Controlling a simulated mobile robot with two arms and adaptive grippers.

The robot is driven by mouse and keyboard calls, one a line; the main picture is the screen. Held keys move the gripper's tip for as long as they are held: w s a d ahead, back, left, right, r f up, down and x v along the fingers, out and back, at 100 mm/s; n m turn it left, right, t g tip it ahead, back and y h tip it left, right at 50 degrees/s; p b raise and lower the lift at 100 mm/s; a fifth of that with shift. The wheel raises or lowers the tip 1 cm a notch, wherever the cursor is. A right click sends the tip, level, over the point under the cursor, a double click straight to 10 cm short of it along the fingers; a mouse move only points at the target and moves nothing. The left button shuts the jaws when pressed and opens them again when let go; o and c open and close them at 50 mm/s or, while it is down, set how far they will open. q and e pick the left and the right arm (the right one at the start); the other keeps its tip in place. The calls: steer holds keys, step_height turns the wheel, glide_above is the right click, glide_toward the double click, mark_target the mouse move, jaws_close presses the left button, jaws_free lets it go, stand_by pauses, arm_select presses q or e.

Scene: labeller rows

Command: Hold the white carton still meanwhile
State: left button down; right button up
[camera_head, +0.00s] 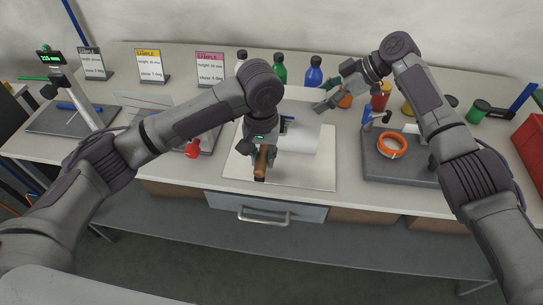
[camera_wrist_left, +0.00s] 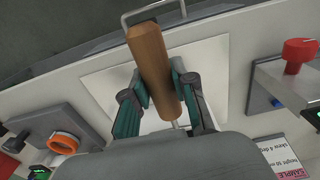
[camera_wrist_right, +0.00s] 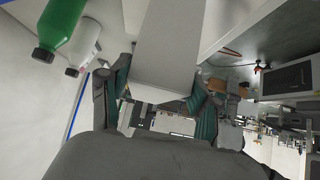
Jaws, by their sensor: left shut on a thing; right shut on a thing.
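The white carton (camera_head: 301,137) stands on the white board (camera_head: 318,178) in the middle of the bench. My right gripper (camera_head: 322,107) is shut on its far right part. In the right wrist view the carton (camera_wrist_right: 168,40) runs between the fingers. My left gripper (camera_head: 262,150) is shut on a brown wooden handle (camera_wrist_left: 150,52) in front of the carton, near the board's front edge. A thin metal rod shows below the handle in the left wrist view. The tool's far end is hidden behind my gripper.
A grey station with an orange tape ring (camera_head: 392,145) lies to the right. A red knob (camera_head: 192,149) is on the left device. Bottles, including a blue one (camera_head: 314,72), and sample cards (camera_head: 149,66) stand behind. A drawer handle (camera_head: 263,216) juts from the bench front.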

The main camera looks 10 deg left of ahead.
mark_target(257, 181)
arm_select(q)
steer(key=s, duration=0.7)
stand_by(0.6)
arm_select(e)
steer(key=o, duration=1.2)
steer(key=shift+r, duration=0.1)
steer(key=v, duration=1.1)
steer(key=shift+d+r, duration=0.2)
steer(key=shift+d, duration=0.15)
